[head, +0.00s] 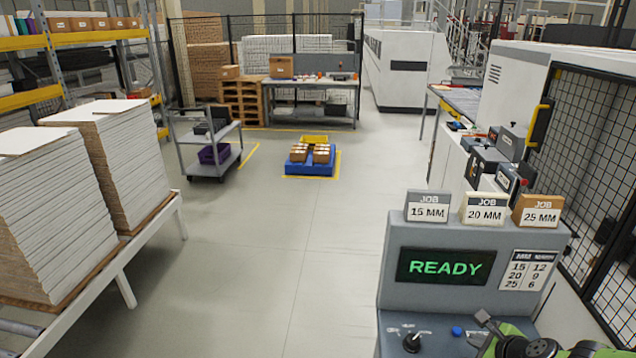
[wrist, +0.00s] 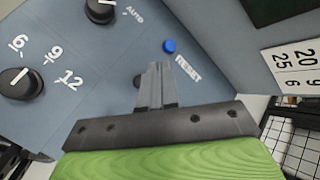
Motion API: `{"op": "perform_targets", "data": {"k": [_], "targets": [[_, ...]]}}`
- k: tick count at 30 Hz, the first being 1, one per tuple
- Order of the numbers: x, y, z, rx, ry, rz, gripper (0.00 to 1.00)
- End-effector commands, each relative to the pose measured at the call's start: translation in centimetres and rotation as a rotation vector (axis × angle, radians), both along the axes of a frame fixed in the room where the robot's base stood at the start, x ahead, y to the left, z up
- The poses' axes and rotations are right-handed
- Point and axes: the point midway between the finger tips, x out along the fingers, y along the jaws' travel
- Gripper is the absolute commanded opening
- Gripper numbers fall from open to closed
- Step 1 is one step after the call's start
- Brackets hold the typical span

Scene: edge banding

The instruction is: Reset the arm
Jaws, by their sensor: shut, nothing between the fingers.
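My gripper (wrist: 156,72) is shut and empty above the sloped control panel (wrist: 90,75). In the head view my gripper (head: 484,318) is at the lower right, over the panel's right part. A blue button (wrist: 169,46) labelled RESET lies just beyond the fingertips in the wrist view. It also shows in the head view (head: 456,331), to the left of the fingers. The fingers appear apart from the button. A dark round part behind the fingers is mostly hidden.
The grey console (head: 398,236) has a display (head: 445,266) reading READY in green. Job blocks for 15, 20 and 25 MM stand on top. Black knobs (wrist: 20,84) are on the panel. A mesh fence (head: 600,150) is at right; open floor (head: 270,240) is at left.

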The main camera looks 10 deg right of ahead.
Motion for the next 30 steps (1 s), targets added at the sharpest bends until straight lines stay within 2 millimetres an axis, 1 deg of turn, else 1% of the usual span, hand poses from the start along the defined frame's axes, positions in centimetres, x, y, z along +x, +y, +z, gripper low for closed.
{"op": "perform_targets", "data": {"k": [2,4,5,6,8,9,11,12,14,15,17,18,20,21,24,27,30], "targets": [[0.7,2.2,0.3,-0.077,0.059,0.126,0.0],[1.1,5.2,0.8,-0.197,0.145,0.31,0.0],[1.1,6.6,1.2,-0.259,0.186,0.402,0.0],[1.0,8.4,1.8,-0.339,0.239,0.523,0.0],[0.6,11.0,2.9,-0.459,0.304,0.692,0.0],[0.2,12.7,3.8,-0.536,0.341,0.8,0.0],[-0.7,15.1,5.2,-0.65,0.387,0.952,0.0],[-1.3,16.6,6.2,-0.724,0.41,1.048,0.0],[-2.6,18.9,7.7,-0.833,0.433,1.185,0.0],[-3.6,20.3,8.7,-0.903,0.441,1.272,0.0],[-5.3,22.4,10.1,-1.005,0.44,1.398,0.0],[-6.6,23.7,10.9,-1.07,0.431,1.479,0.0],[-8.7,25.5,11.9,-1.163,0.404,1.595,0.0],[-10.2,26.4,12.4,-1.219,0.378,1.67,0.0],[-13.4,28.0,13.0,-1.327,0.302,1.822,0.0],[-15.4,28.8,13.2,-1.389,0.239,1.918,0.0],[-16.1,29.0,13.2,-1.408,0.215,1.956,0.0]]}}
